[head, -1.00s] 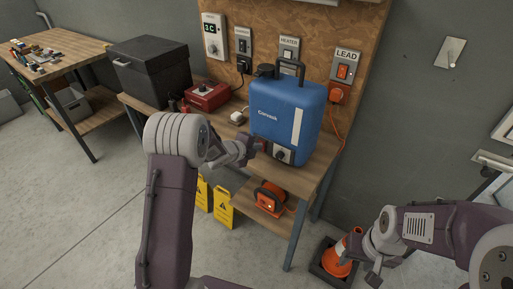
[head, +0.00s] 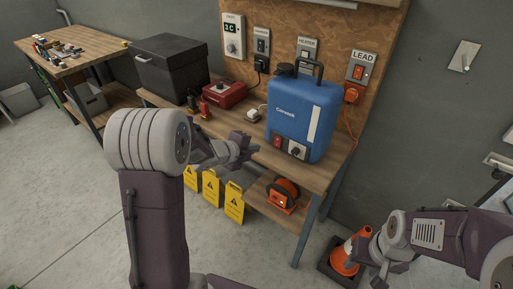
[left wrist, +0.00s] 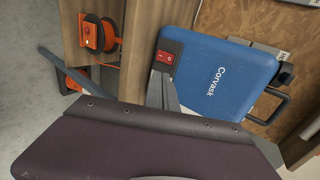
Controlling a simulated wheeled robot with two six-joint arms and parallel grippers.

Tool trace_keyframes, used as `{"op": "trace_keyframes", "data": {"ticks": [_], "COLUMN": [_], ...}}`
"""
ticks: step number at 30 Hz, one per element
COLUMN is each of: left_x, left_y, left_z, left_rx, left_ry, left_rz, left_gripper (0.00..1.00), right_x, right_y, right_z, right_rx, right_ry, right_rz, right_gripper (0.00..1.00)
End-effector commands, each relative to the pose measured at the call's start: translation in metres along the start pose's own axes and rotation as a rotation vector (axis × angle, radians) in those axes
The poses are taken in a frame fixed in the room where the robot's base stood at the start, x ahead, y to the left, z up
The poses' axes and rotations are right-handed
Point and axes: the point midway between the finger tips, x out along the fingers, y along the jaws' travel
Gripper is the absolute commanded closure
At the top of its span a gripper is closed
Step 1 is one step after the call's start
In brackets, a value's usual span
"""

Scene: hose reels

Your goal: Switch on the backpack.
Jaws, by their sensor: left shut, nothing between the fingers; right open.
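The blue backpack (head: 293,112), marked Corvask, stands upright on the workbench. Its red rocker switch (head: 277,143) is low on the front, beside a dark knob (head: 296,150). In the left wrist view the backpack (left wrist: 225,85) appears turned, and the red switch (left wrist: 167,57) shows white marks; I cannot tell which way it is pressed. My left gripper (head: 252,147) is shut and empty, a little left of the switch and apart from it. Its grey finger (left wrist: 163,88) shows below the switch in the wrist view. My right gripper (head: 377,277) is open and empty, low near the orange cone.
The bench (head: 325,172) also holds a red box (head: 223,95), a black box (head: 170,70) and a white plug (head: 252,115). An orange reel (head: 284,193) sits on the lower shelf. Yellow signs (head: 234,203) stand in front. An orange cone (head: 345,258) stands on the floor. Wall switches hang behind.

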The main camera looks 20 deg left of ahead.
Motion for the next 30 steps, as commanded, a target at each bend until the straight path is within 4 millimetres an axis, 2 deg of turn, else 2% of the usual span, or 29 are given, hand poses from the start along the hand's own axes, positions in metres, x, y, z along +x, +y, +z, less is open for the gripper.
{"op": "trace_keyframes", "data": {"ticks": [6,8,12,15,19,22,30], "left_x": [0.0,-0.001,0.01,0.013,0.015,0.014,0.012], "left_y": [0.0,-0.004,0.021,0.034,0.044,0.046,0.044], "left_z": [-0.001,-0.009,-0.012,-0.009,-0.003,0.001,0.002], "left_rx": [-0.007,-0.028,-0.025,-0.014,0.001,0.004,0.004], "left_ry": [0.002,0.034,0.049,0.042,0.02,0.009,0.006], "left_rz": [-0.002,-0.023,-0.086,-0.121,-0.149,-0.158,-0.158], "left_gripper": [1.0,1.0,1.0,1.0,1.0,1.0,1.0], "right_x": [0.0,0.002,0.059,0.09,0.116,0.123,0.12], "right_y": [0.0,0.0,0.001,0.002,0.002,0.002,0.002], "right_z": [0.0,0.0,0.006,0.01,0.012,0.013,0.012], "right_rx": [0.0,0.0,0.0,0.0,0.0,0.0,0.0], "right_ry": [0.0,0.0,0.0,-0.001,-0.001,0.0,0.0], "right_rz": [0.0,0.0,0.0,0.0,0.0,0.0,0.0], "right_gripper": [0.52,0.52,0.52,0.52,0.52,0.52,0.52]}}
